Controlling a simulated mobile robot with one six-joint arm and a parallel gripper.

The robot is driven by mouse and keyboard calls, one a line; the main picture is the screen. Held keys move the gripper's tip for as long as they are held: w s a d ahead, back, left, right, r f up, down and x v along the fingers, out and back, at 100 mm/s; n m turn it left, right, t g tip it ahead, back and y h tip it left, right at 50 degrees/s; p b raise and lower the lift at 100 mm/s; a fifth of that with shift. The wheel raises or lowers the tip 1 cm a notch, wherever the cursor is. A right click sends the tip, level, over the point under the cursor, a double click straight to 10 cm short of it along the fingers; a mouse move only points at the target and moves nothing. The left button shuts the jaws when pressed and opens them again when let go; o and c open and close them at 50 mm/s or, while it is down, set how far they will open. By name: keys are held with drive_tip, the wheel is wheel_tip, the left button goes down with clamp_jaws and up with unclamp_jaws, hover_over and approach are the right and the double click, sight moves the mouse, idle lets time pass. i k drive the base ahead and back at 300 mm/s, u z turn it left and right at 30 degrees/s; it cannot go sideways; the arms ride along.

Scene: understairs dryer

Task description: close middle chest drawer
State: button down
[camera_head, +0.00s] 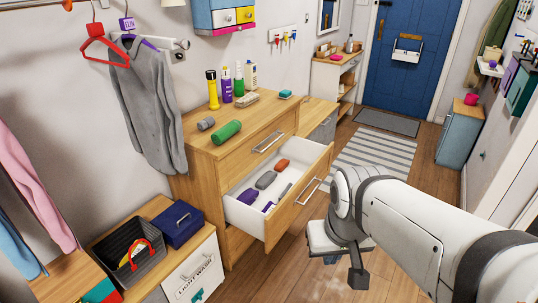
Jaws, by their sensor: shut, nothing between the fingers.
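The wooden chest (240,151) stands against the left wall. Its middle drawer (291,218) is pulled well out, showing a white inside with grey, red-brown and purple items. The drawer front carries a metal bar handle (308,191). The top drawer above it, with its own handle (268,142), is shut. My gripper (358,278) is in front of and to the right of the open drawer, pointing down, shut and empty. It appears apart from the drawer front. My arm comes in from the lower right.
Bottles, a torch and a green roll (227,132) stand or lie on the chest top. A low bench at the lower left holds a blue box (178,224) and a dark basket (128,253). Wooden floor and a striped rug (374,158) lie open toward the blue door (415,55).

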sight(310, 161)
drive_tip(key=u, duration=0.3)
drive_tip(key=i, duration=1.55)
drive_tip(key=z, duration=0.45)
